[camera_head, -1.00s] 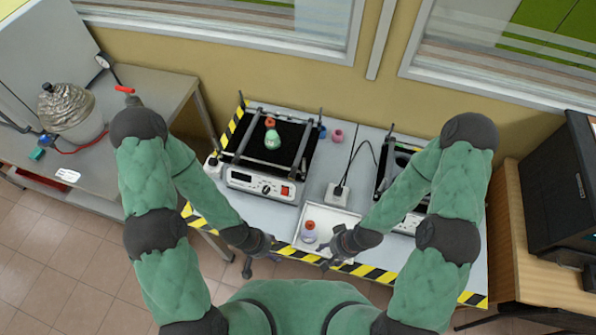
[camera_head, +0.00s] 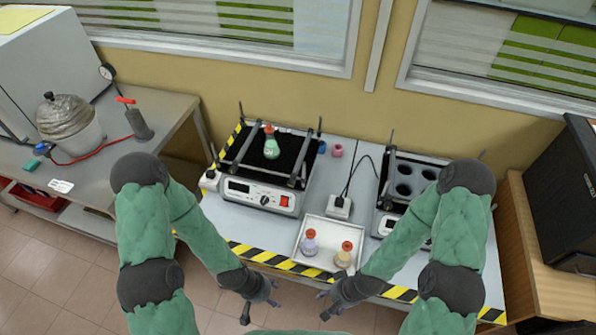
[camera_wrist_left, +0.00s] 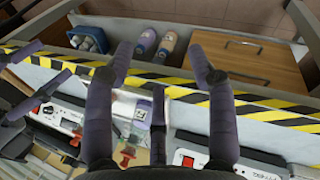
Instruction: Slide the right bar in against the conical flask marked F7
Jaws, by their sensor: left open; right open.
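A conical flask with green liquid and a red cap (camera_head: 271,146) stands on the black platform of the left shaker (camera_head: 262,197). Its marking is too small to read. The right bar (camera_head: 304,158) runs front to back along the platform's right side, with a gap between it and the flask. A left bar (camera_head: 238,150) stands on the flask's other side, closer to it. My left gripper (camera_head: 263,299) is open and empty in front of the table edge; its spread fingers show in the left wrist view (camera_wrist_left: 163,62). My right gripper (camera_head: 328,302) is open near the front edge, below the tray.
A white tray (camera_head: 316,222) holds a purple flask (camera_head: 310,243) and a yellow flask (camera_head: 343,255). A power socket (camera_head: 339,207) with a cable and a second device with round wells (camera_head: 405,185) stand to the right. Pink (camera_head: 337,150) and blue pieces lie beside the shaker.

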